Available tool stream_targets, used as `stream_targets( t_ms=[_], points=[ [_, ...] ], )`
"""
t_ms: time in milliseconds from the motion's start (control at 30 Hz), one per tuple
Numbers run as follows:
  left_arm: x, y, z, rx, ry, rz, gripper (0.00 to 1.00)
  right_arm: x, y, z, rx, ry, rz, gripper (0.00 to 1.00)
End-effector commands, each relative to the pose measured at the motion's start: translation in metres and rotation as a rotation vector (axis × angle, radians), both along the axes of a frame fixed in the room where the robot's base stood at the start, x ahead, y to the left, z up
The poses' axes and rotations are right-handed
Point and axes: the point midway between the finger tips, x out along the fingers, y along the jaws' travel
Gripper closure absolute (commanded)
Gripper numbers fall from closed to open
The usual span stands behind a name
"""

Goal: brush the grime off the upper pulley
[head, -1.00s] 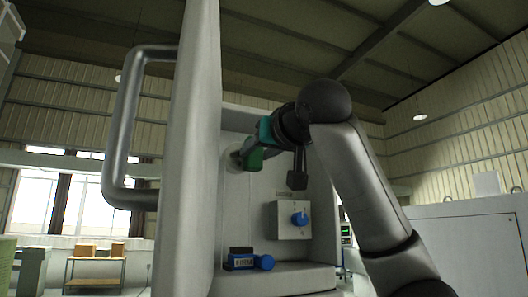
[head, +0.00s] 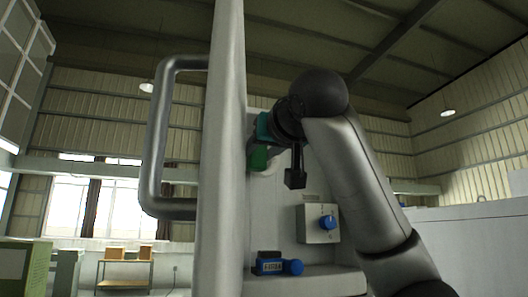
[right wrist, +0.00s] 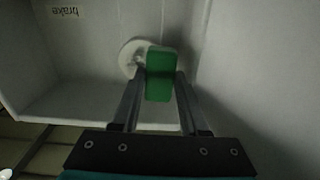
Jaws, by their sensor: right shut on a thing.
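My right gripper (head: 262,142) is shut on a green block-shaped thing (head: 258,159), probably the brush. Its bristles cannot be made out. The gripper is inside the open cabinet, close to the door edge, which partly covers it in the head view. In the right wrist view the green brush (right wrist: 160,75) sits between the fingers. A pale round disc (right wrist: 129,56), probably the upper pulley, is on the cabinet's back wall, partly behind the brush. It barely shows in the head view (head: 270,166). I cannot tell whether they touch. My left gripper is out of view.
The cabinet door (head: 220,180) with its big grey handle (head: 157,150) stands left of my right arm. Below the gripper are a grey box with a blue knob (head: 327,222) and a blue labelled piece (head: 271,267) on a ledge. A "brake" label (right wrist: 64,11) is on the wall.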

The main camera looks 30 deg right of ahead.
Motion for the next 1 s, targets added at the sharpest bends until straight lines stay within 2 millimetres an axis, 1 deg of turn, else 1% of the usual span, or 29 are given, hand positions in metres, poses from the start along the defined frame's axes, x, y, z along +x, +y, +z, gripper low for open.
stream_targets(
  t_ms=[333,567,900,1000],
  points=[
    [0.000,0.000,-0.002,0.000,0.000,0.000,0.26,-0.004,-0.027,0.000,0.001,-0.001,0.000,1.00],
    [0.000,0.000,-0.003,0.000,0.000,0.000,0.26,-0.006,-0.034,0.000,0.000,-0.001,-0.001,1.00],
    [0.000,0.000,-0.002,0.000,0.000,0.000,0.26,-0.010,-0.060,-0.001,0.001,0.001,-0.001,1.00],
    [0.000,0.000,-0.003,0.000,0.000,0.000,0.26,-0.012,-0.061,-0.001,0.001,0.000,0.000,1.00]
  ],
)
